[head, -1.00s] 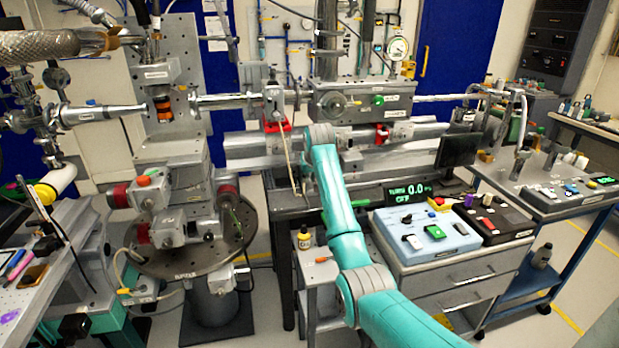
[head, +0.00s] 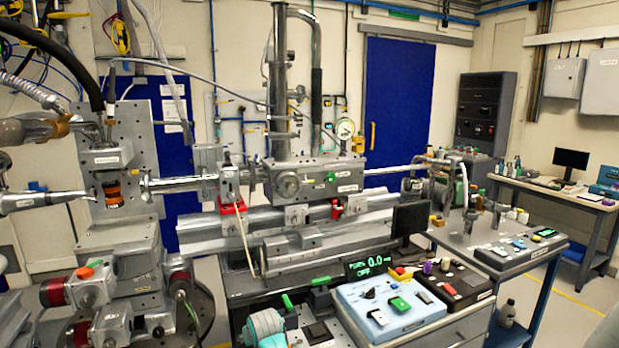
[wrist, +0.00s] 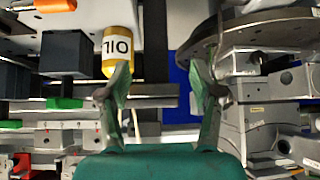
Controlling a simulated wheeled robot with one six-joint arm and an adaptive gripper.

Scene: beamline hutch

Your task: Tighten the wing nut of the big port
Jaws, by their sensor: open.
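The big port seems to be the large round flange (head: 287,184) on the front of the grey box-shaped chamber (head: 345,172) in the head view. A wing nut cannot be made out on it at this size. My gripper (wrist: 158,82) shows in the wrist view, with its two green fingers spread wide apart and nothing between them. It is well away from the port, which is not recognisable in the wrist view. In the head view only part of my mint-green arm shows at the bottom edge; I cannot make out the gripper there.
A dark round plate edge (wrist: 215,45) is close on the right. In the head view, a light-blue control box (head: 390,308) and a display (head: 371,265) stand below the chamber.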

